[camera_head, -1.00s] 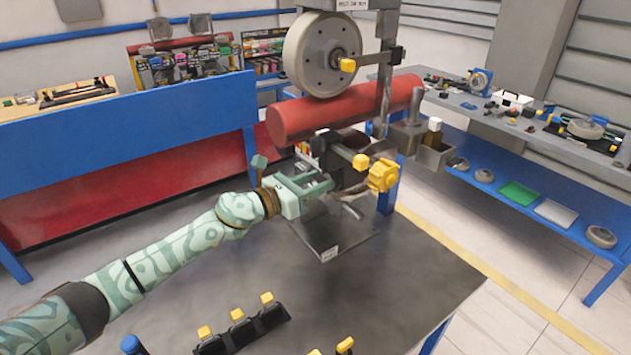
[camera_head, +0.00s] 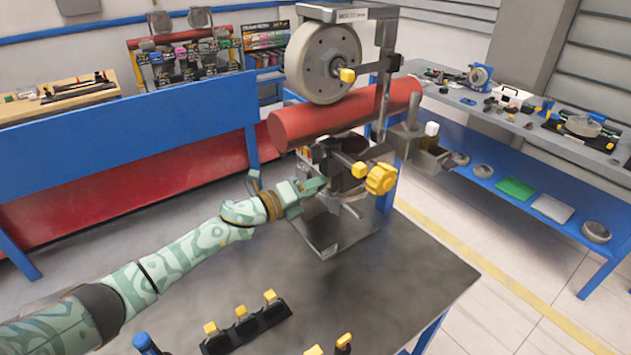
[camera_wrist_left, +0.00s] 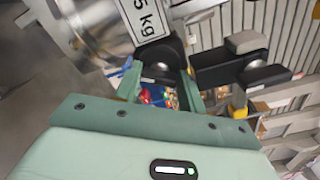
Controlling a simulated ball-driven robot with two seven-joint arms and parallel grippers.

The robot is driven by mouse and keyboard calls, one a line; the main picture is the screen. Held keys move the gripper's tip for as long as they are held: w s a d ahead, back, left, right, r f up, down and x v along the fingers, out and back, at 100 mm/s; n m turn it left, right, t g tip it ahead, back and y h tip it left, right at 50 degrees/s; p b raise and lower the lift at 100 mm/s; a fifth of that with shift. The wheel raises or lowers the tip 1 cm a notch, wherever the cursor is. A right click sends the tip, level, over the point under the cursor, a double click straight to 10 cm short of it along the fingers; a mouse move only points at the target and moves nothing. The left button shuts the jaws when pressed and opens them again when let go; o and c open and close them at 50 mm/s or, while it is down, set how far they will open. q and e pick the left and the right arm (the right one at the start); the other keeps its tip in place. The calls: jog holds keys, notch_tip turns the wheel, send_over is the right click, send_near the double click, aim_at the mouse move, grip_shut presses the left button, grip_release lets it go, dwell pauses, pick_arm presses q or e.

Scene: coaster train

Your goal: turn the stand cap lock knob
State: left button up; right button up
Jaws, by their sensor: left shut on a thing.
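The dark stand (camera_head: 335,150) stands on a plate at the back of the grey table. A large yellow star-shaped knob (camera_head: 380,179) and a small yellow knob (camera_head: 359,170) are on its right side. My left gripper (camera_head: 324,184) reaches the stand from the left. In the left wrist view its green fingers (camera_wrist_left: 162,82) are on either side of a black part, which I take as the stand cap lock knob (camera_wrist_left: 162,55). The fingers and the stand hide most of this contact in the head view. My right gripper is not in view.
A red roller (camera_head: 345,112) and a grey wheel (camera_head: 323,62) are above the stand. A "5 kg" label (camera_wrist_left: 145,18) is close to my left fingers. Black holders with yellow knobs (camera_head: 245,325) sit at the table front. The table's right side is clear.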

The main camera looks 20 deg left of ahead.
pick_arm(q)
jog(key=shift+n+p, duration=1.4)
jog(key=shift+n, duration=1.9)
jog(key=shift+f, duration=0.1)
jog(key=o, duration=1)
jog(key=shift+a, duration=0.1)
